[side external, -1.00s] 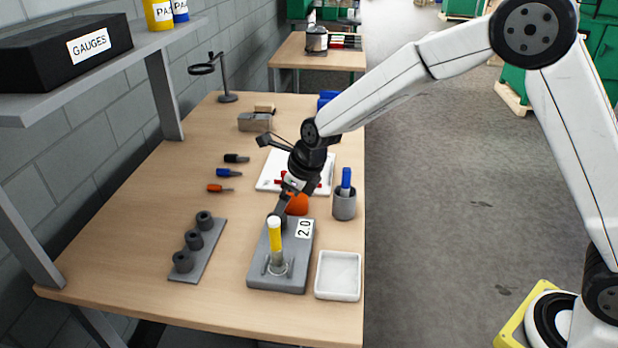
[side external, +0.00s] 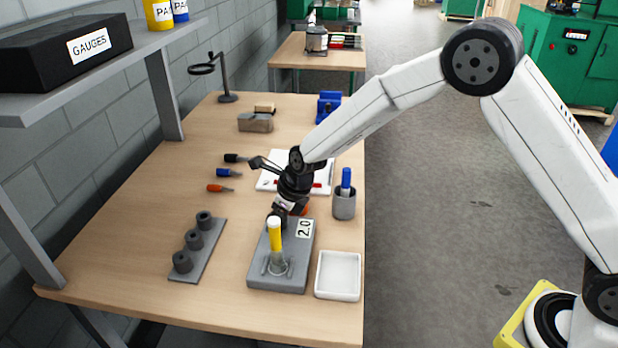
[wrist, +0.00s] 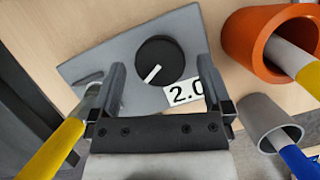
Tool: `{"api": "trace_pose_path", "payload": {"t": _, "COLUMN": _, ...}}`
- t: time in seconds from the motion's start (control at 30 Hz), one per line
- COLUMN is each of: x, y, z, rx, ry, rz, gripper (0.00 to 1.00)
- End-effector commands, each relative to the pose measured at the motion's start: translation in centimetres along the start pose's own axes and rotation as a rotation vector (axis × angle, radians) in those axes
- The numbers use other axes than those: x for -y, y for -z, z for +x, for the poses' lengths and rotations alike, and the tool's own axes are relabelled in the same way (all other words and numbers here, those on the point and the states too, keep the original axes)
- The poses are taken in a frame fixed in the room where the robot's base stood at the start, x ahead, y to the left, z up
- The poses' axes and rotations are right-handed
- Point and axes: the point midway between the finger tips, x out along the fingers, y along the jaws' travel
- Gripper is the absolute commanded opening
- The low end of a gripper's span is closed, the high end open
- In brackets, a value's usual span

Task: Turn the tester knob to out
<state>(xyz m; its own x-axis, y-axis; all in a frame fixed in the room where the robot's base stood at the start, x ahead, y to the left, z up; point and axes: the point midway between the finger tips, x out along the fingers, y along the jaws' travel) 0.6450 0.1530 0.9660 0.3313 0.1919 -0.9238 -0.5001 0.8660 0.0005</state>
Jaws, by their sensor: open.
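The tester (side external: 293,281) is a grey block with a "2.0" label, near the front of the bench. In the wrist view its round black knob (wrist: 172,57) carries a white pointer line, slanting toward the picture's lower left. My gripper (wrist: 158,74) is open, with one finger on each side of the knob in that view. I cannot tell whether the fingers touch it. In the side view my gripper (side external: 279,212) is at the tester's far end and hides the knob. A yellow-handled tool (side external: 275,236) stands upright in the tester's front holder.
An orange cup (wrist: 262,45) and a grey cup (side external: 344,206) with a blue-handled tool stand close to the tester. A white tray (side external: 338,294) lies right of it. A rack (side external: 206,252) with grey rings is at left, with several loose tools behind.

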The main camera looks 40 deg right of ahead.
Motion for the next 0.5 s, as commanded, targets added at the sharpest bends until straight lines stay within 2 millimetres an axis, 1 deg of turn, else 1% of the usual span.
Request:
{"api": "trace_pose_path", "payload": {"t": 0.1, "x": -0.02, "y": 0.01, "z": 0.79, "rx": -0.001, "ry": 0.0, "rz": -0.001, "gripper": 1.0}}
{"api": "trace_pose_path", "payload": {"t": 0.2, "x": -0.02, "y": 0.0, "z": 1.1, "rx": 0.0, "ry": 0.0, "rz": -0.001, "gripper": 1.0}}
{"api": "trace_pose_path", "payload": {"t": 0.5, "x": -0.02, "y": -0.01, "z": 1.24, "rx": 0.001, "ry": 0.0, "rz": 0.0, "gripper": 1.0}}
